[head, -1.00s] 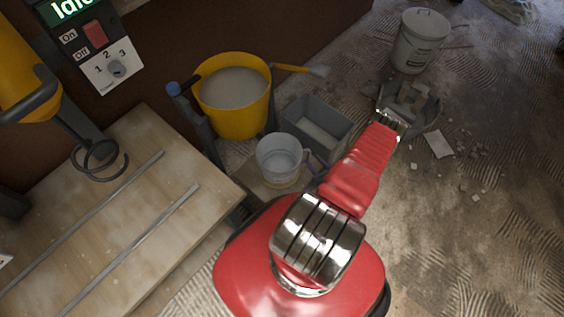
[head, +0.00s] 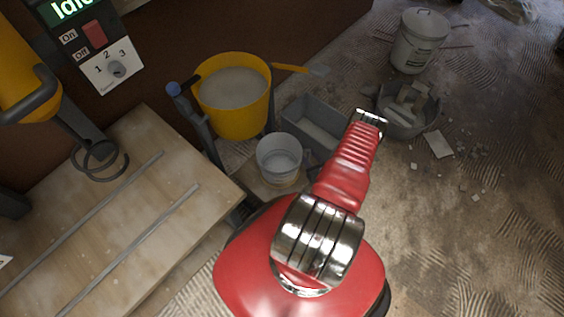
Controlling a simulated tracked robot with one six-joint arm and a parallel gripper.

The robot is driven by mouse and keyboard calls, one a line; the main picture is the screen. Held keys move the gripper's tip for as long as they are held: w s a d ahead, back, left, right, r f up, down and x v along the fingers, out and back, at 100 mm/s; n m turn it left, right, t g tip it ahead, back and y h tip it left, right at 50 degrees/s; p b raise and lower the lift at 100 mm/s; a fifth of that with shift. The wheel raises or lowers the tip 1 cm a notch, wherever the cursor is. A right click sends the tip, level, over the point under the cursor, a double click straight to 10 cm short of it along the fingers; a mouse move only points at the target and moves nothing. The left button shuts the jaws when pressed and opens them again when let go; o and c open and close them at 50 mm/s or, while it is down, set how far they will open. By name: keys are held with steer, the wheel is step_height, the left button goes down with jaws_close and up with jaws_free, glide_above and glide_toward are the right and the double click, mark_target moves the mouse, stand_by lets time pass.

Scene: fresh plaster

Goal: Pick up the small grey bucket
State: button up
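The small grey bucket (head: 261,160) stands upright on a board on the floor, left of my red arm and below the yellow bucket. It is pale grey and open at the top, and its inside looks pale. My arm reaches up and away from the bottom of the head view, passing just right of the bucket. The arm's visible part ends in a silver joint in front of the grey tub and left of the rubble bucket. My gripper cannot be made out beyond or behind that joint, so its fingers and any contact are hidden.
A yellow bucket (head: 233,123) of grey mix stands behind, with a trowel or brush on its rim. A grey rectangular tub (head: 297,113) is close by. A rubble-filled bucket (head: 409,127) and lidded bin (head: 416,47) stand right. A wooden tabletop (head: 110,235) fills the lower left.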

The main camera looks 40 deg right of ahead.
steer(key=shift+c, duration=0.4)
jaws_close()
stand_by(0.4)
